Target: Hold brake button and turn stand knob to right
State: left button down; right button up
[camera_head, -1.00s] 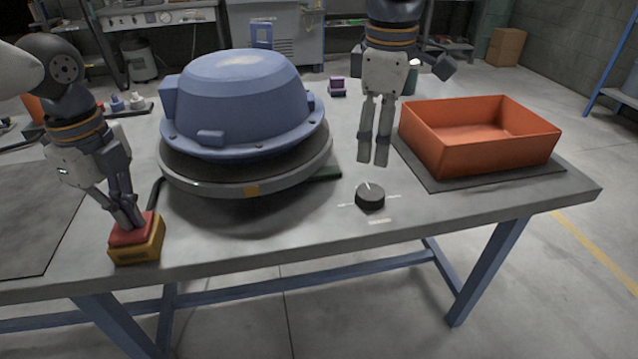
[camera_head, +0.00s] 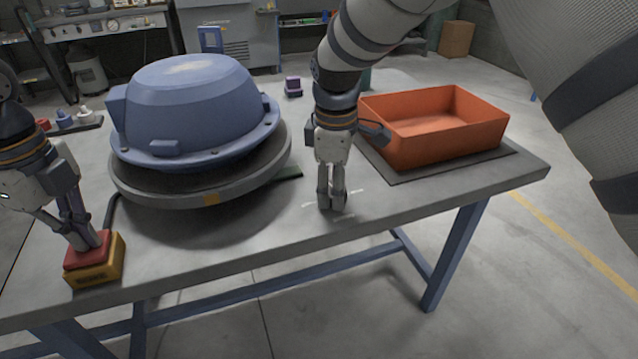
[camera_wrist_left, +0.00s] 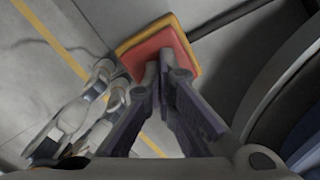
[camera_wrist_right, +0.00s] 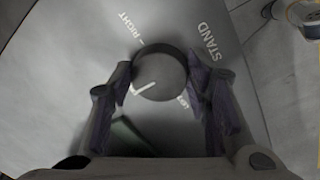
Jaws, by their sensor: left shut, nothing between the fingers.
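The brake button (camera_head: 84,262) has a red top on a yellow base at the table's front left. My left gripper (camera_head: 88,246) is shut, empty, with its fingertips against the red top. The red top also shows in the left wrist view (camera_wrist_left: 183,52). My right gripper (camera_head: 332,204) points down over the stand knob, which it hides in the head view. In the right wrist view the round dark knob (camera_wrist_right: 160,74) sits between its two spread fingers; contact is unclear. The knob's white pointer aims lower left, between the RIGHT mark and the partly hidden LEFT mark.
A blue hood (camera_head: 195,105) rests on a round grey stand (camera_head: 235,188) between my grippers. An orange bin (camera_head: 430,140) stands on a dark mat right of my right gripper. The table front (camera_head: 230,245) is clear between the button and the knob.

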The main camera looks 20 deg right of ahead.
pick_arm(q)
jog(key=shift+s+f, duration=0.15)
jog(key=shift+f, duration=0.15)
pick_arm(e)
jog(key=shift+f, duration=0.15)
jog(key=c, duration=0.3)
jog(key=shift+c, duration=0.2)
jog(key=shift+m, duration=0.3)
jog(key=m, duration=0.3)
jog(key=shift+a+m, duration=0.1)
jog(key=shift+m, duration=0.2)
jog(key=m, duration=0.4)
jog(key=shift+a+m+g, duration=0.1)
jog(key=shift+m+g, duration=0.2)
jog(key=m, duration=0.4)
jog(key=shift+a+m+g, duration=0.1)
jog(key=shift+m+g, duration=0.3)
jog(key=shift+m, duration=2.1)
